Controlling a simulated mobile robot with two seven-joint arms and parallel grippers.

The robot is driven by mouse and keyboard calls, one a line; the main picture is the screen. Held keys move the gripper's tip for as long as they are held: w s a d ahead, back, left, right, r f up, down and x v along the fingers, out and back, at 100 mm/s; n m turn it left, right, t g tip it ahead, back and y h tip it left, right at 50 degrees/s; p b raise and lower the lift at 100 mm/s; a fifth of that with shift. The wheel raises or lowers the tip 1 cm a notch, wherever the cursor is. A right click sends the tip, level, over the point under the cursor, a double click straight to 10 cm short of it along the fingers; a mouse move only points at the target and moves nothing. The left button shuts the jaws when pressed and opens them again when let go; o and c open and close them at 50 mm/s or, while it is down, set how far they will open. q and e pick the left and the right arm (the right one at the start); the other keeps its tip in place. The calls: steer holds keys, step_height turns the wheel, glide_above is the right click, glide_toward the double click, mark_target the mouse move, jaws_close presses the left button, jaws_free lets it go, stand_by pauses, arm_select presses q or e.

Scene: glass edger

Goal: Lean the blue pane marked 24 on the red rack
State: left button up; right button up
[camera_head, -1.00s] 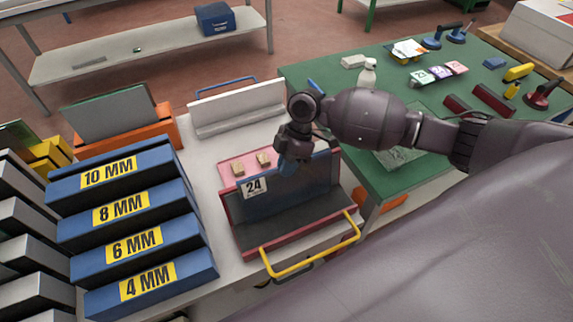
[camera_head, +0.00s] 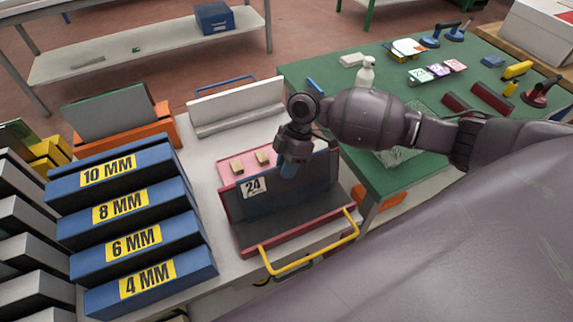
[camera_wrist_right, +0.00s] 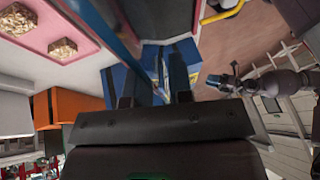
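The blue pane marked 24 (camera_head: 295,198) leans upright against the back of the red rack (camera_head: 232,232), its white 24 label at the upper left corner. Its lower edge is at the rack's dark tray. My right gripper (camera_head: 289,166) is at the pane's upper edge, fingers pointing down. In the right wrist view its two fingers (camera_wrist_right: 154,88) stand apart with a gap between them, so it looks open. Whether a finger touches the pane is unclear. My left gripper (camera_wrist_right: 222,80) shows small in the right wrist view; its finger state is unclear.
Blue racks labelled by millimetres (camera_head: 135,240) stand left of the red rack, with an orange rack (camera_head: 165,128) behind. A white rack (camera_head: 240,105) is behind. A yellow handle (camera_head: 310,258) is in front. The green table (camera_head: 385,185) with tools and a bottle is right.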

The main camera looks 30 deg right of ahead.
steer(key=shift+w+r, duration=0.1)
steer(key=shift+w, duration=0.25)
steer(key=shift+w+d+r, duration=0.1)
steer(key=shift+d+r, duration=0.05)
steer(key=shift+r, duration=0.1)
steer(key=v, duration=1)
steer(key=shift+s, duration=0.3)
